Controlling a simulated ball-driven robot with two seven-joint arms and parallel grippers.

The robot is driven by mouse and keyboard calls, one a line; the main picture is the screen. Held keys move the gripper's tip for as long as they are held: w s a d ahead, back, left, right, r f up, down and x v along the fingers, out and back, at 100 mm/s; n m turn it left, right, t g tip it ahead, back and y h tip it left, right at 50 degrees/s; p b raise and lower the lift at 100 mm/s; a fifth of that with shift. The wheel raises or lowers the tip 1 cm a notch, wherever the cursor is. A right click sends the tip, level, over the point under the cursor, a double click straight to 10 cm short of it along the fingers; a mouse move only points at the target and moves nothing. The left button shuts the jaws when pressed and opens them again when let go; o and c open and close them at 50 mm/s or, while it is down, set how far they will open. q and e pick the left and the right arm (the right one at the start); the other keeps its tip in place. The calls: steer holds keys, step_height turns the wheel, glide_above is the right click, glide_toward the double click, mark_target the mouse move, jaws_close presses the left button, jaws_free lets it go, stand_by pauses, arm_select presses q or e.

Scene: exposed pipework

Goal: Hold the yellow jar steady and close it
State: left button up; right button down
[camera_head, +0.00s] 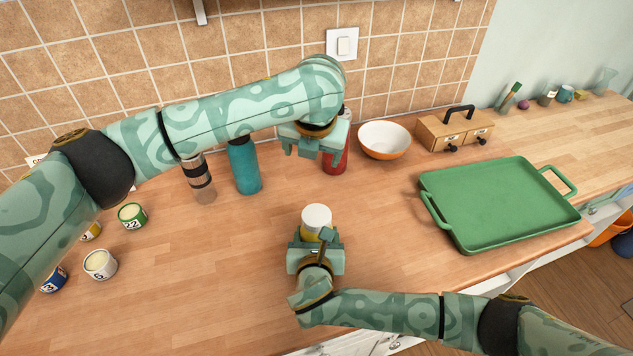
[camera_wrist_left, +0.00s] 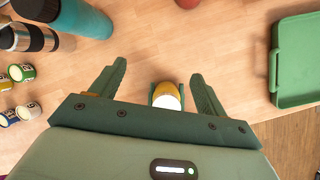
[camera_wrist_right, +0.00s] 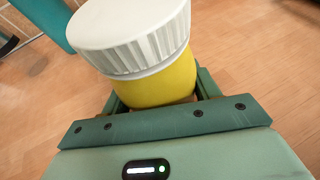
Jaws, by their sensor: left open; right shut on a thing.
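The yellow jar (camera_head: 312,236) stands near the front of the wooden counter with a white ribbed lid (camera_head: 316,214) on its top. In the right wrist view the lid (camera_wrist_right: 130,40) covers the mouth of the yellow body (camera_wrist_right: 155,85); I cannot tell how tightly it sits. My right gripper (camera_wrist_right: 160,95) is shut on the jar's body below the lid. My left gripper (camera_head: 314,152) is open and empty, raised above the counter behind the jar. In the left wrist view, the jar and lid (camera_wrist_left: 167,102) show beyond and between its fingers, apart from them.
A red bottle (camera_head: 336,160), teal bottle (camera_head: 244,168) and steel flask (camera_head: 199,180) stand behind. A white-orange bowl (camera_head: 385,140), a wooden box (camera_head: 455,130) and a green tray (camera_head: 495,205) are at right. Several small numbered tins (camera_head: 132,215) stand left.

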arm_select(q)
steer(key=w+d+r+n+t+h, duration=0.1)
steer(key=w+d+r+t+h, duration=0.35)
steer(key=r, duration=0.35)
steer(key=w+d+r+n+t+h, duration=0.1)
steer(key=w+d+r+t+h, duration=0.2)
steer(key=w+d+r+t, duration=0.25)
steer(key=s+d+r+m+g+h, duration=0.7)
steer(key=s+d+m+h, duration=0.1)
steer(key=s+h, duration=0.2)
steer(key=s+a+f+m+g+y, duration=0.25)
steer(key=s+f+g+y, duration=0.4)
steer(key=f, duration=0.65)
steer(key=a+f+n+y, duration=0.2)
steer(key=a+n+y, duration=0.1)
steer(key=a, duration=0.1)
steer(key=a+f+n+y, duration=0.3)
steer(key=a, duration=0.2)
steer(key=a+f+n+y, duration=0.3)
steer(key=a+y, duration=0.1)
steer(key=a, duration=0.1)
steer(key=shift+s+a+g, duration=0.1)
steer(key=shift+s+g, duration=0.05)
steer(key=shift+g, duration=0.2)
steer(key=shift+s+a+n, duration=0.25)
steer(key=shift+s+n, duration=0.1)
steer(key=shift+n, duration=0.3)
